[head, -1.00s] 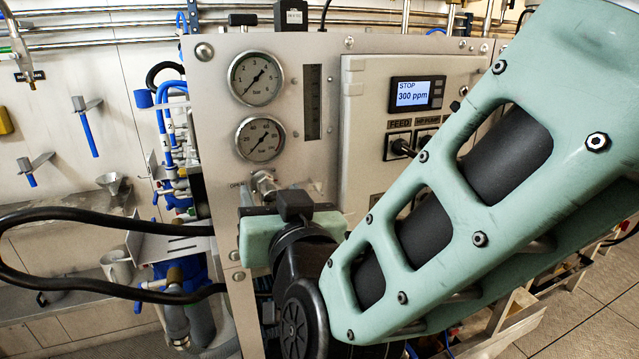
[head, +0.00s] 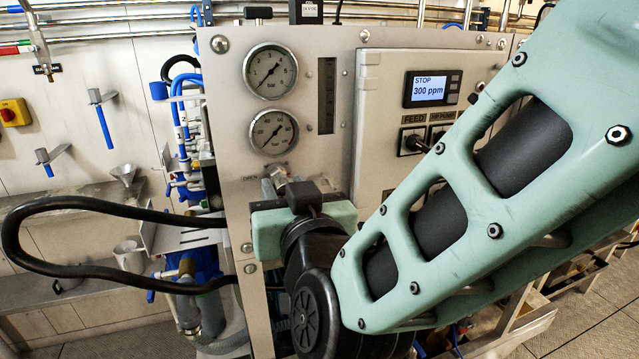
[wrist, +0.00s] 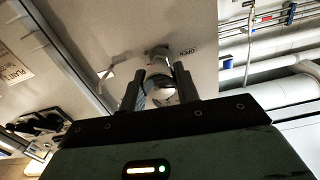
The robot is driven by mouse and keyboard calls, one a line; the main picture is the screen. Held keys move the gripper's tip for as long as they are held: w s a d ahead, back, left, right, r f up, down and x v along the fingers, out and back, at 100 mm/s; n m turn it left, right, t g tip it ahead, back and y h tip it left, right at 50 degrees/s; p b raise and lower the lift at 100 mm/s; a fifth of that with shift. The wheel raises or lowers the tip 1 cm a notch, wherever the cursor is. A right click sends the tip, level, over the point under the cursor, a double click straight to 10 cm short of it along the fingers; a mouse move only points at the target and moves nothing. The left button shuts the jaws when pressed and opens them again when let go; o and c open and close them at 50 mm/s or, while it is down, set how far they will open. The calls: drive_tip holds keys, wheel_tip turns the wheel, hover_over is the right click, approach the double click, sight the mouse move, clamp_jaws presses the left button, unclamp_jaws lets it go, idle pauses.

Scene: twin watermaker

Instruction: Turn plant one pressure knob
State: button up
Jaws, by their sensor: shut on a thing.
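The pressure knob (head: 277,178) is a metal part on the front panel below the two gauges. In the head view my wrist and gripper body hide most of it. In the wrist view the knob (wrist: 160,84) is a pale metal cylinder standing out from the panel, beside an "OPEN" label. My gripper (wrist: 160,82) has its two dark fingers on either side of the knob and is shut on it. In the head view the fingertips of my gripper are largely hidden behind its green body.
The panel (head: 235,150) carries an upper gauge (head: 270,71), a lower gauge (head: 273,132) and a display (head: 432,89) reading STOP, 300 ppm. Switches (head: 411,141) sit below the display, behind my arm. A black cable loops at left, near shelves with a funnel (head: 124,175).

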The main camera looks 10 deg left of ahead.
drive_tip(key=n, duration=0.6)
drive_tip(key=n+p, duration=0.1)
drive_tip(key=n, duration=0.5)
drive_tip(key=shift+s+a+f+p, duration=0.1)
drive_tip(key=shift+p, duration=0.25)
idle(0.4)
drive_tip(key=o, duration=1)
drive_tip(key=shift+b+v, duration=3.8)
drive_tip(key=shift+v, duration=4.9)
